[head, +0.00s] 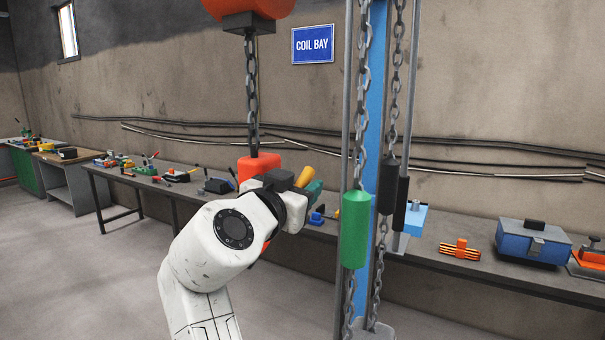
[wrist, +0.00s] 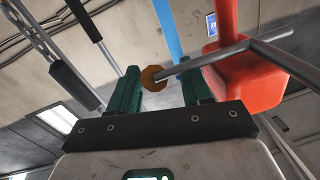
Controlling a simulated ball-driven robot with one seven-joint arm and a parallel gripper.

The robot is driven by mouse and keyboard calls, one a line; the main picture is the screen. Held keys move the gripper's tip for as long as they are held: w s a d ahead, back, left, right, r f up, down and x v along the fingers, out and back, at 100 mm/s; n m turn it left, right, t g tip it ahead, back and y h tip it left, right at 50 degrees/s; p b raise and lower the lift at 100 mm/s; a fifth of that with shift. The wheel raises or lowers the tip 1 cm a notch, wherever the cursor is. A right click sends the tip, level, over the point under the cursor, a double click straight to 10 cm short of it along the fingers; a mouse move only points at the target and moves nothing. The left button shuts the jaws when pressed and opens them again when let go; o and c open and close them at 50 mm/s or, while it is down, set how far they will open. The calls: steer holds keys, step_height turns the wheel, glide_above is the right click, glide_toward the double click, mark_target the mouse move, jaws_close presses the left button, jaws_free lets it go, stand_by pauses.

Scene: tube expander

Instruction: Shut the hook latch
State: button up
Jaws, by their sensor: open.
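The orange-red hook block (head: 257,166) hangs from a chain in the middle of the head view, partly hidden behind my arm. It fills the right of the wrist view (wrist: 245,80), with a grey bar (wrist: 275,40) across it. A thin grey rod runs left from it to a round yellow-orange knob (wrist: 152,77), which shows as a yellow grip (head: 304,175) in the head view. My gripper (wrist: 161,80) is open, its green fingers on either side of the knob. The knob looks nearer the left finger; I cannot tell whether they touch. The hook's lower part is hidden.
Chains and a green cylinder (head: 355,229) hang right of my gripper, beside a blue post (head: 374,80). A long workbench (head: 460,265) behind holds tools and a blue toolbox (head: 533,241). The floor at left is clear.

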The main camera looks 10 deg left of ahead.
steer(key=shift+x, duration=0.95)
jaws_close()
